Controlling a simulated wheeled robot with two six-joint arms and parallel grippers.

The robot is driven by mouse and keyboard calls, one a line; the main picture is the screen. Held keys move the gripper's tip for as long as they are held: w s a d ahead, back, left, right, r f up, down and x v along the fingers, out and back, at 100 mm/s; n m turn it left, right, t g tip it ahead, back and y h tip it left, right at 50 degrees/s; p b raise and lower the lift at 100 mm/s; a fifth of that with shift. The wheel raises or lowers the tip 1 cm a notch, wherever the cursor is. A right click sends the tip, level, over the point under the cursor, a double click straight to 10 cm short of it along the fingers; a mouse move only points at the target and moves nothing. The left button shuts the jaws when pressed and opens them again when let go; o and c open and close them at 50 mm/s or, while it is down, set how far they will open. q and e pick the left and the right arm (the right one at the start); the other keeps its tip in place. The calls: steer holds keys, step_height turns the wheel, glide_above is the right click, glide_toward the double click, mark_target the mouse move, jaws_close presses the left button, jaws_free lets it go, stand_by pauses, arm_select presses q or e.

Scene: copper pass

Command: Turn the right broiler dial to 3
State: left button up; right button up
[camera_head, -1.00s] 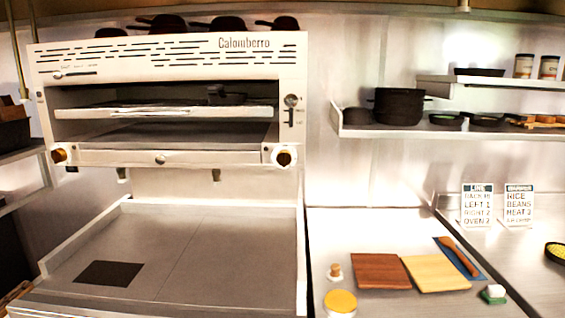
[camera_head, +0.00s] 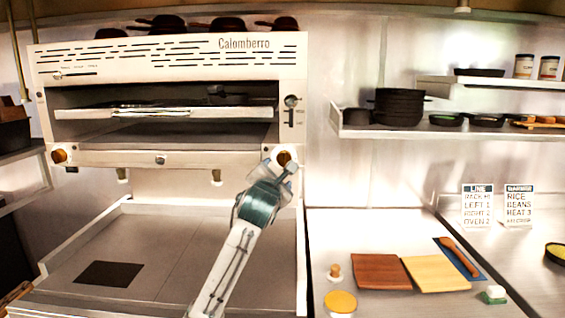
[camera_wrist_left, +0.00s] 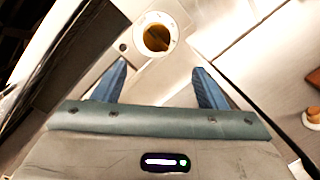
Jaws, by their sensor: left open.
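The right broiler dial (camera_head: 284,157) is a brown-gold knob on a white round plate at the right end of the broiler's front bar. My left gripper (camera_head: 283,168) is just in front of and below it, partly covering its plate. In the left wrist view, the right dial (camera_wrist_left: 156,38) lies beyond the spread blue fingertips of my left gripper (camera_wrist_left: 160,68), roughly centred between them and apart from them. The gripper is open and empty. The dial's setting is too small to read. The left dial (camera_head: 59,156) sits at the bar's other end. My right gripper is out of view.
The broiler (camera_head: 165,60) has a rack inside and pans on top. A flat grey counter (camera_head: 200,240) lies below.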

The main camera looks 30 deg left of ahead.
mark_target(283, 161)
arm_select(q)
steer(key=p+x, duration=0.1)
steer(key=x, duration=0.2)
steer(key=p+x, duration=0.2)
steer(key=x, duration=0.1)
steer(key=r+p+x, duration=0.1)
steer(key=x, duration=0.2)
steer(key=shift+w+a, duration=0.25)
steer(key=shift+w, duration=0.05)
steer(key=shift+w+a+f+p, duration=0.1)
steer(key=shift+w+a+p, duration=0.15)
steer(key=shift+w+p, duration=0.2)
steer(key=shift+w, duration=0.1)
steer(key=c, duration=1)
